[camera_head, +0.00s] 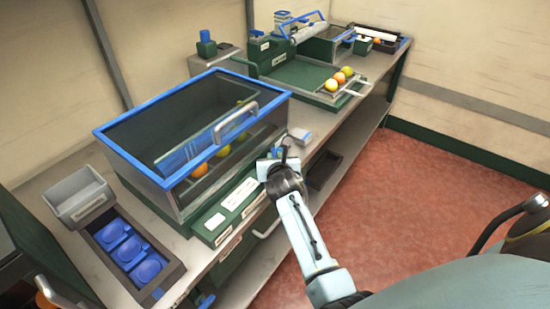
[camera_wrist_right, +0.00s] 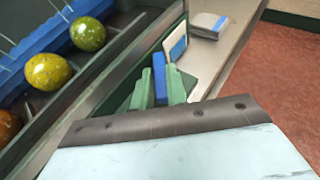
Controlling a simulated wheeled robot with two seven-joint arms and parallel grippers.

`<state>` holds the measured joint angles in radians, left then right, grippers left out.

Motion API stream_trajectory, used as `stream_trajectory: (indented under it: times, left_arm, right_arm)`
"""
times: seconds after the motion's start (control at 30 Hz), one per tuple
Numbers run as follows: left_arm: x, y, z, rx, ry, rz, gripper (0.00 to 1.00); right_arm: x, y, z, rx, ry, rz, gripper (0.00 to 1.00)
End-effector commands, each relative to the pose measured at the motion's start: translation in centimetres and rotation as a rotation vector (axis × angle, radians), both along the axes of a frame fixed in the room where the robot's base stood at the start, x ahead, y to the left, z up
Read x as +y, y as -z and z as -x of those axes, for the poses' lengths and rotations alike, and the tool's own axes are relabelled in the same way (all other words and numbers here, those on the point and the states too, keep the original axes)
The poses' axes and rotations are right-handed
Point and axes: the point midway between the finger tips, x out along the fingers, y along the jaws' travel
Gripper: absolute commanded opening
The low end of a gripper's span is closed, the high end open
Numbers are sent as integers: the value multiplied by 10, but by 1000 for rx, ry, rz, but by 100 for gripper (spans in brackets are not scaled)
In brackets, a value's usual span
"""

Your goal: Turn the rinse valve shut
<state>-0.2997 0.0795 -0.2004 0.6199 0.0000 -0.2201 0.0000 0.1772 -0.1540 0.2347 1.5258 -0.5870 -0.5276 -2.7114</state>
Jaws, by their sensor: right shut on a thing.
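The rinse valve shows as a narrow blue handle (camera_wrist_right: 159,80) in the right wrist view, between the two green fingers of my right gripper (camera_wrist_right: 159,70). The fingers are shut on it, one on each side. In the head view my right gripper (camera_head: 277,156) is at the front right corner of the blue-rimmed rinse tank (camera_head: 150,176). The gripper hides most of the valve there, and I cannot tell how far it is turned. My left gripper is not in view.
Several fruits sit in the tank, among them a yellow one (camera_wrist_right: 49,71) and a green one (camera_wrist_right: 88,34). A grey block (camera_wrist_right: 208,25) lies beyond the valve on the bench. A grey bin (camera_head: 78,194) and a dark tray with blue cups (camera_head: 108,218) stand at left.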

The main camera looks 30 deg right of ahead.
Motion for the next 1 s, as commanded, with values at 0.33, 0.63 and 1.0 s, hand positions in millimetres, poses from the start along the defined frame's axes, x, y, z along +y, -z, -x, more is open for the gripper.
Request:
stream_trajectory:
  times: [0.33, 0.63, 1.0]
  left_arm:
    - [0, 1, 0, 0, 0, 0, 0]
    - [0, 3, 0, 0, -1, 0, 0]
    - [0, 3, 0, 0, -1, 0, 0]
  right_arm:
    - [4, 3, -2, 10, 139, -3, 0]
    - [7, 3, -4, 10, 324, -1, 0]
    - [7, 2, -4, 4, 378, 0, 0]
